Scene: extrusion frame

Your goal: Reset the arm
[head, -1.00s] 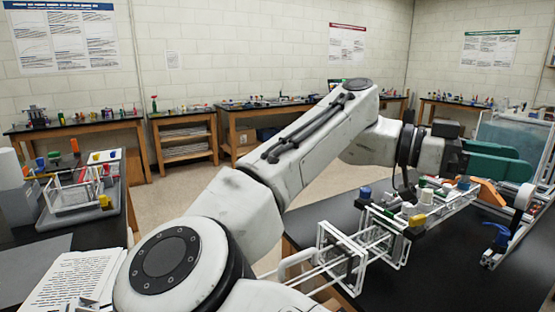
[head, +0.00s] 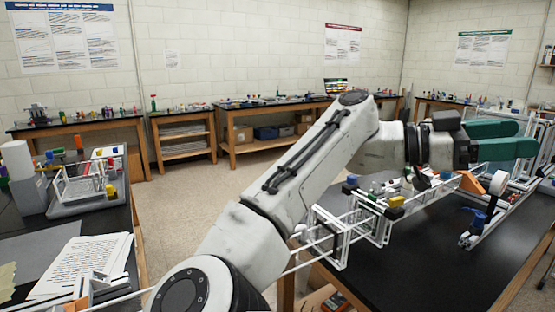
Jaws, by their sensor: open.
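My arm crosses the head view from the bottom centre up to an elbow and then out to the right. My gripper (head: 528,138) is at the right, with two green fingers that are apart and pointing right. It is open, and I see nothing between the fingers. It is above the far part of the black table. The white extrusion frame (head: 383,224) lies on that table below my forearm, with blue, yellow and orange parts on it. My arm hides part of the frame.
The black table (head: 440,262) has free room at its front right. A rail with a dark wheel and blue part (head: 479,219) lies there. A left bench holds a wire rack (head: 88,182) and printed sheets (head: 85,264). Benches line the back wall. Floor is clear between.

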